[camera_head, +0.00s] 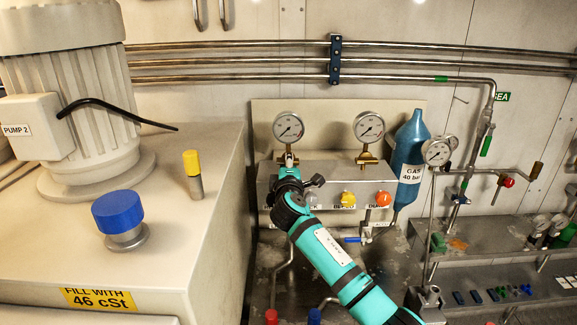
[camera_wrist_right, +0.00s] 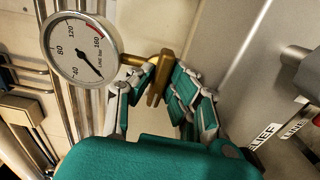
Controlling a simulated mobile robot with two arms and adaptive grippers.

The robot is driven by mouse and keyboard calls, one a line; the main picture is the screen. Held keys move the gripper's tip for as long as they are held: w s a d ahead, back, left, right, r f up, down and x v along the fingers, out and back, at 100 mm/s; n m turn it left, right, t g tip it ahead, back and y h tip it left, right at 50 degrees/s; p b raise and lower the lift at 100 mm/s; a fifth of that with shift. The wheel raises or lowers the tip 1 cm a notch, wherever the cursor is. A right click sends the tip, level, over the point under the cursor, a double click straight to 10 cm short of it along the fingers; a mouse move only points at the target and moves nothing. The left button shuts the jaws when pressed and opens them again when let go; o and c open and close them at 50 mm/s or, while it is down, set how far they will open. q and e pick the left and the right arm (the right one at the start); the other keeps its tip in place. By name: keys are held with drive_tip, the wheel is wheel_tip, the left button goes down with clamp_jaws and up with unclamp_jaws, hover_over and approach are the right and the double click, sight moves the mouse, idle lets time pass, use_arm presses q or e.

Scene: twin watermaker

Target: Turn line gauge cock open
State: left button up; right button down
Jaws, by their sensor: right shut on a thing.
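The line gauge (camera_head: 288,127) is the left of two round dials on the panel; it shows large in the right wrist view (camera_wrist_right: 80,50), marked LINE, with its needle near the low numbers. Its brass cock (camera_wrist_right: 157,82) sits beside the dial on a brass stem. My right gripper (camera_head: 290,160) reaches up to the cock from below. In the wrist view its fingers (camera_wrist_right: 155,92) lie on both sides of the brass handle and are shut on it. In the head view the gripper hides most of this cock. My left gripper is in neither view.
A second gauge (camera_head: 369,127) with its own brass cock (camera_head: 367,158) is to the right. Below are a yellow knob (camera_head: 348,198) and an orange knob (camera_head: 383,198). A blue gas bottle (camera_head: 409,155) stands right of the panel. The PUMP 2 cabinet (camera_head: 190,235) fills the left.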

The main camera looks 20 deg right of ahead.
drive_tip(key=m+b, duration=0.4)
drive_tip(key=b, duration=0.1)
drive_tip(key=shift+f+m, duration=0.35)
drive_tip(key=shift+m, duration=0.05)
drive_tip(key=m+b, duration=0.4)
drive_tip(key=m, duration=0.1)
drive_tip(key=m+b, duration=0.2)
drive_tip(key=m, duration=0.1)
drive_tip(key=shift+r+m, duration=0.1)
drive_tip(key=shift+m, duration=0.3)
drive_tip(key=shift+m+b, duration=0.6)
drive_tip(key=shift+m, duration=1.2)
drive_tip(key=shift+r, duration=0.1)
drive_tip(key=c, duration=1.3)
unclamp_jaws()
drive_tip(key=shift+r, duration=0.1)
